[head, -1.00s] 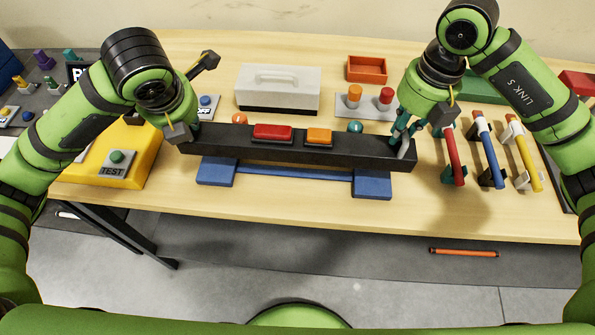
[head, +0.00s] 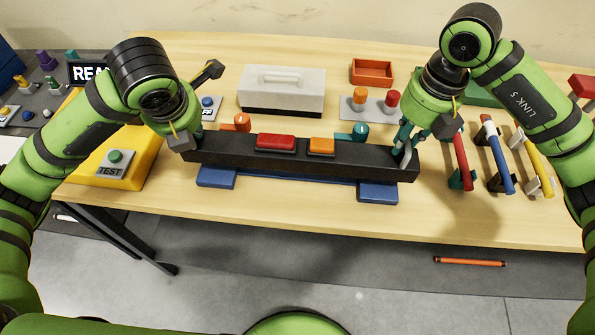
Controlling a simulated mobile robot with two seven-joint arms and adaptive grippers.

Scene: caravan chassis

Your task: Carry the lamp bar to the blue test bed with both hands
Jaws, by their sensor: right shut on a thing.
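The lamp bar (head: 350,166) is a long black bar with a red lamp and an orange lamp on top. It lies level across and directly over the blue test bed (head: 378,192), whose two feet show below its front edge. I cannot tell whether bar and bed touch. My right gripper (head: 404,150) is shut on the bar's right end. My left gripper (head: 188,140) is at the bar's left end; its fingers are hidden, so its grip cannot be seen.
A yellow box with a green TEST button (head: 115,156) stands to the left. A grey case (head: 282,92), an orange tray (head: 372,72) and coloured knobs are behind the bar. Red, blue and yellow handles (head: 498,155) stand to the right. The table's front strip is clear.

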